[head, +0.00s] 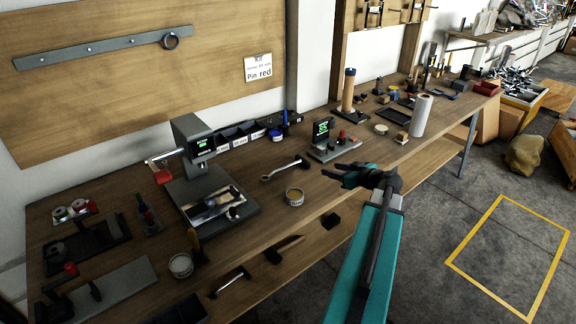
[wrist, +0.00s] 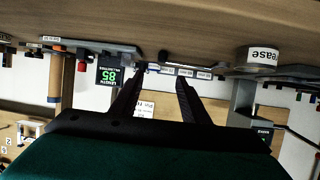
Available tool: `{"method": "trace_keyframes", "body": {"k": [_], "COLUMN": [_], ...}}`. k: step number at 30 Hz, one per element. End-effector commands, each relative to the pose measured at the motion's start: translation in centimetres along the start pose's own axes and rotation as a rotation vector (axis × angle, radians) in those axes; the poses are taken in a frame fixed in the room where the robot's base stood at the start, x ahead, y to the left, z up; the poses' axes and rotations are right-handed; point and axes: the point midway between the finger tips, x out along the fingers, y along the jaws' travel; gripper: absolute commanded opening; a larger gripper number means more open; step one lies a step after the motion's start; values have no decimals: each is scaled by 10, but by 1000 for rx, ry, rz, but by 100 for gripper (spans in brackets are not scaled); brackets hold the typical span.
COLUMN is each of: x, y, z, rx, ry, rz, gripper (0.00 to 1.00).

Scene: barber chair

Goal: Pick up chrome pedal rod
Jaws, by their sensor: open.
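A short shiny metal rod (head: 286,171) with a ring at its left end and a dark right end lies on the bench top; it looks like the chrome pedal rod. A similar shiny rod (head: 230,281) lies on the shelf below the front edge, so I cannot tell for sure which one is meant. My gripper (head: 340,173) is open and empty, above the bench to the right of the upper rod. Its two dark fingers (wrist: 161,80) stand apart in the wrist view, with nothing between them.
A grey press stand (head: 191,131) is left, a display unit (head: 321,131) behind.

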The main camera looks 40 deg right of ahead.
Motion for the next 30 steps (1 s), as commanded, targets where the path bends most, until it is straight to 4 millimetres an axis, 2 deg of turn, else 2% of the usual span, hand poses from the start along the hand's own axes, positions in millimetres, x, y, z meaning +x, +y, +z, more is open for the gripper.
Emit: {"method": "trace_keyframes", "body": {"k": [11, 24, 30], "x": [14, 72, 91], "y": [-9, -11, -12], "z": [-3, -5, -4], "rx": [-5, -5, -7], "ry": [-1, -1, -1], "rz": [-14, -18, -18], "gripper": [41, 41, 41]}}
